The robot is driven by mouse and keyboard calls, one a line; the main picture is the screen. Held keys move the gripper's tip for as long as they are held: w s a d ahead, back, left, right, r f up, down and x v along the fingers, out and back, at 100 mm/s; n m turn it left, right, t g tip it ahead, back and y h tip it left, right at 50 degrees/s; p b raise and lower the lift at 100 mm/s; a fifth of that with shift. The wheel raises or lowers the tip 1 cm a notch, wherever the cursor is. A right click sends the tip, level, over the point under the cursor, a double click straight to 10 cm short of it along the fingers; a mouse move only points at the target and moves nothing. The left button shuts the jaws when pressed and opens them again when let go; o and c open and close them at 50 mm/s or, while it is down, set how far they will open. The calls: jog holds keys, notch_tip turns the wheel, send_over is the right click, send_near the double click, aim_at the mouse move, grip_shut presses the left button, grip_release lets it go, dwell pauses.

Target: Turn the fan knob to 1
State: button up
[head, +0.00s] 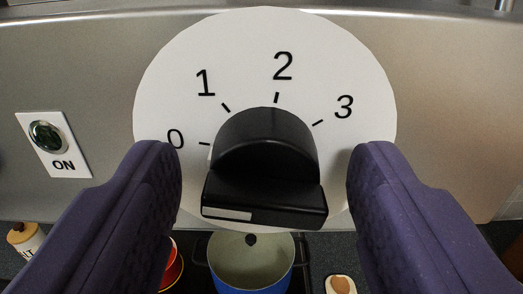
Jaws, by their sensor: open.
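A black fan knob (264,150) sits in the middle of a round white dial (330,60) in the head view. The dial is marked 0, 1, 2 and 3, with a short tick beside each number. The knob's grip bar lies roughly level, tilted slightly down to the right. A white stripe (227,215) is on the bar's left half, so the knob points left, towards 0. My gripper (265,155) is open. Its two purple fingers stand left and right of the knob, apart from it. The left finger partly covers the 0.
A plate marked ON with a dark green button (47,135) is on the metal panel (85,85) at left.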

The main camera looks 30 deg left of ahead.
jog(key=c, duration=1)
jog(key=shift+c, duration=0.2)
jog(key=shift+m, duration=0.3)
jog(key=m, duration=0.4)
jog(key=shift+m, duration=2)
jog(key=o, duration=1)
